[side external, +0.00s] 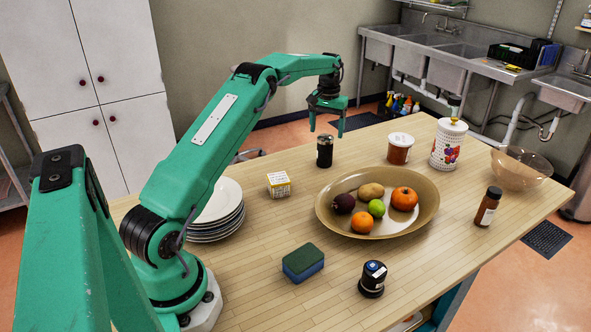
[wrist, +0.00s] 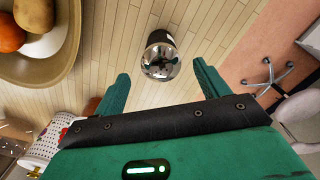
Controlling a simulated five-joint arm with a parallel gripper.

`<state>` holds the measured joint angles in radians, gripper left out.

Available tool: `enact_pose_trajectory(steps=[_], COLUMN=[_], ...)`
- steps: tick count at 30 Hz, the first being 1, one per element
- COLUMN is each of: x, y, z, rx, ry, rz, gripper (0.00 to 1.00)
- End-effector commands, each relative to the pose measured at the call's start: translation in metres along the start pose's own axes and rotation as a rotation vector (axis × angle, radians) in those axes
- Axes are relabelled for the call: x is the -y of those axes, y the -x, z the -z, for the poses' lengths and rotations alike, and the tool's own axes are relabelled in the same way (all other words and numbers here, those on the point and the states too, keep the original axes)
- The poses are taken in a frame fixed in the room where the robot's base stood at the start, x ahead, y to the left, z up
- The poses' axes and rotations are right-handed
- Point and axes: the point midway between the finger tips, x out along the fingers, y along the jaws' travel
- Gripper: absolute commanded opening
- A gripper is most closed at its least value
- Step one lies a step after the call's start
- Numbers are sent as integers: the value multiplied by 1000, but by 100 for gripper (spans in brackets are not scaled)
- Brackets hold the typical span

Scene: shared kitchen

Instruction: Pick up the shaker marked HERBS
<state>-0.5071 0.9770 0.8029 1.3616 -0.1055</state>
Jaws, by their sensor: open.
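A dark shaker (side external: 324,152) stands upright on the wooden table, near its back edge. In the wrist view the same shaker (wrist: 160,58) shows from above, with a shiny domed top. My gripper (side external: 326,126) is open and empty above this shaker. In the wrist view its two fingers (wrist: 160,73) are spread, with the shaker between and just beyond their tips. A second dark shaker (side external: 372,278) with a pale label and blue on its top stands at the front of the table. I cannot read HERBS on either shaker.
A wide bowl of fruit (side external: 333,222) sits mid-table, right of the back shaker. A small box (side external: 278,184), a stack of plates (side external: 217,229) and a sponge (side external: 303,261) lie left. A lidded brown tub (side external: 400,149), canister (side external: 448,146), glass bowl (side external: 520,170) and brown bottle (side external: 487,208) stand right.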

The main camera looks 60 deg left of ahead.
Motion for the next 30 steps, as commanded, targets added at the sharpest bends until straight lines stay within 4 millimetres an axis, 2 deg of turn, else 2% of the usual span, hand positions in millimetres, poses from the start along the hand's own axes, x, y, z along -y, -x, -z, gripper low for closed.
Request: enact_pose_trajectory(steps=[7,17,30], x=[0,0,2], y=[-20,-27,-71], z=[0,-1,-3], rx=[1,1,2], ry=[-1,-1,-1], rz=[0,0,0], gripper=[74,74,74])
